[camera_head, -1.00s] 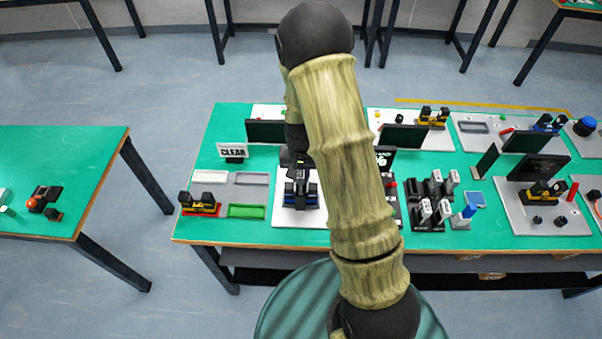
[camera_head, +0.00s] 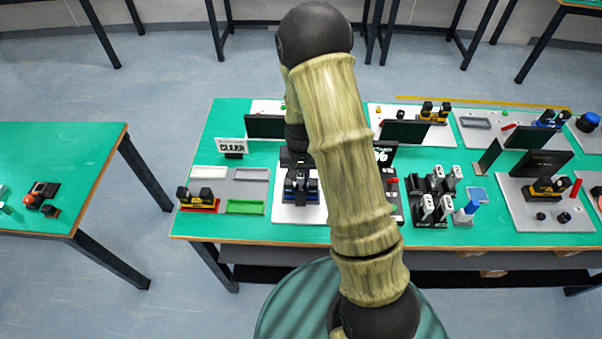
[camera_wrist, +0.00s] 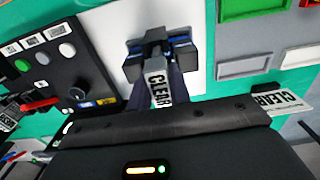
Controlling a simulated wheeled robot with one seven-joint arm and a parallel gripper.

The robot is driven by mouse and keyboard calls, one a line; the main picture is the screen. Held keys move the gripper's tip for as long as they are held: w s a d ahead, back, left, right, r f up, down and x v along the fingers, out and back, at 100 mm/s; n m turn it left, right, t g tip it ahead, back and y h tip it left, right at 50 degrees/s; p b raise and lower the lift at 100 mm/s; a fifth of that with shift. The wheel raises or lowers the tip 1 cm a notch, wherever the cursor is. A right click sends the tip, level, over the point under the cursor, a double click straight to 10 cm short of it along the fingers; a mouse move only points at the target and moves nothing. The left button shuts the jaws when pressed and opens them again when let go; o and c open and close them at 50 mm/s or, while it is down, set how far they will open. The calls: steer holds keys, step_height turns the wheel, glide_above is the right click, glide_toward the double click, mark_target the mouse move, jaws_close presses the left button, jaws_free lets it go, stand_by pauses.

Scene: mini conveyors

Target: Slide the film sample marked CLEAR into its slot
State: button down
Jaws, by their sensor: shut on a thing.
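The film sample (camera_wrist: 158,88) is a pale strip marked CLEAR, seen in the wrist view between the two dark fingers of my gripper (camera_wrist: 157,78), which is shut on it. Its far end is at a black holder (camera_wrist: 155,45) with blue parts, on a white base plate (camera_wrist: 195,85). I cannot tell whether the end is inside the holder's slot or just in front of it. In the head view the black and blue holder (camera_head: 301,190) shows just left of my arm; the sample and fingertips are hidden there.
White (camera_head: 209,173), grey (camera_head: 251,174) and green (camera_head: 245,207) trays lie left of the holder. A dark button panel (camera_wrist: 70,75) is close at left in the wrist view. A black and yellow holder (camera_head: 197,198) stands at the table's left edge.

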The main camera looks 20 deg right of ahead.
steer(key=shift+f, duration=0.35)
steer(key=c, duration=1.2)
jaws_free()
step_height(320, 180, up, 17)
steer(key=b, duration=0.2)
steer(key=shift+r, duration=0.2)
steer(key=s+n+t, duration=0.2)
steer(key=s+n, duration=0.1)
steer(key=s, duration=1.1)
steer(key=shift+s+f+n+t, duration=0.15)
steer(key=shift+f+n+t, duration=0.15)
steer(key=shift+f, duration=0.05)
